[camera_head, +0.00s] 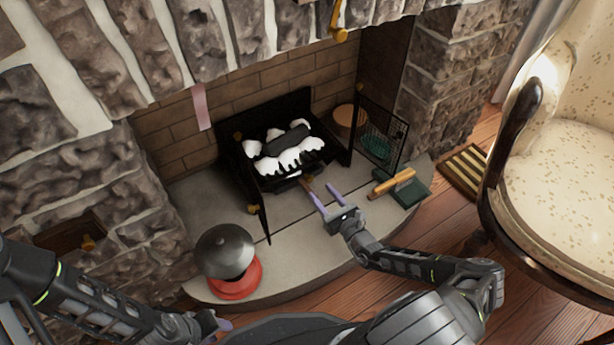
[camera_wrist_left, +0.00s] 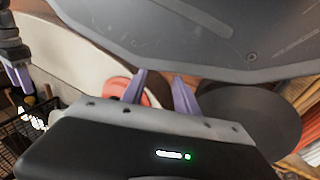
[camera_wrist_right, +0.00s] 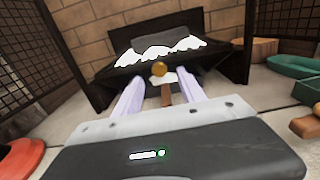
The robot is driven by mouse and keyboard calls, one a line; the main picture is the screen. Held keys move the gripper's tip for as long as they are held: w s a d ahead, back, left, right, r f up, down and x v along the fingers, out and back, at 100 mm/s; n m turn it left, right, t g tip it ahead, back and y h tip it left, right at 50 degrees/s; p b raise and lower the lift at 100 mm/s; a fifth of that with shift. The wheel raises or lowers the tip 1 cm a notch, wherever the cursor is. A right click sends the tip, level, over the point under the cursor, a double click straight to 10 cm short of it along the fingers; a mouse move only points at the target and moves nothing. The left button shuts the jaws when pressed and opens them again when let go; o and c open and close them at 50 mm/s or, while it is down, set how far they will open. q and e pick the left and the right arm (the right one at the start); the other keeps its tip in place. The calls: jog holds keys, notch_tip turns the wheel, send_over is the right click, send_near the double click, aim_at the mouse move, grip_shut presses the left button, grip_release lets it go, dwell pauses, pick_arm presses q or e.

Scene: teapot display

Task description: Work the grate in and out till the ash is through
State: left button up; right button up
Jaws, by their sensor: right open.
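The black fire grate (camera_head: 257,181) stands in the brick fireplace, heaped with white ash (camera_head: 306,158) and a dark log (camera_head: 288,138). Some white also shows below its front edge in the right wrist view (camera_wrist_right: 163,79). A short wooden handle (camera_wrist_right: 167,95) sticks out low at the grate's front, with a brass knob (camera_wrist_right: 159,69) above it. My right gripper (camera_head: 320,189) is open in front of the grate, its lilac fingers on either side of the handle in its own view (camera_wrist_right: 160,86); contact is unclear. My left gripper (camera_wrist_left: 157,82) is open and empty, low near my body.
Mesh screen doors (camera_head: 382,134) stand open beside the grate. A red base with a grey dome (camera_head: 225,250) sits on the hearth at left. A green box with a wooden-handled brush (camera_head: 391,183) lies at right. A cream armchair (camera_head: 570,130) is further right.

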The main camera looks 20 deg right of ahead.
aim_at(311, 180)
jog(key=shift+w, duration=0.1)
jog(key=w+b, duration=0.1)
jog(key=w, duration=0.1)
jog(key=w+b, duration=0.1)
jog(key=w, duration=0.1)
jog(key=w+a+b, duration=0.1)
jog(key=w, duration=0.1)
jog(key=shift+w+f, duration=0.15)
jog(key=shift+w, duration=0.05)
jog(key=shift+w+a, duration=0.1)
jog(key=shift+w, duration=0.5)
grip_shut()
jog(key=shift+s+r, duration=0.1)
jog(key=shift+r, duration=0.1)
dwell(0.6)
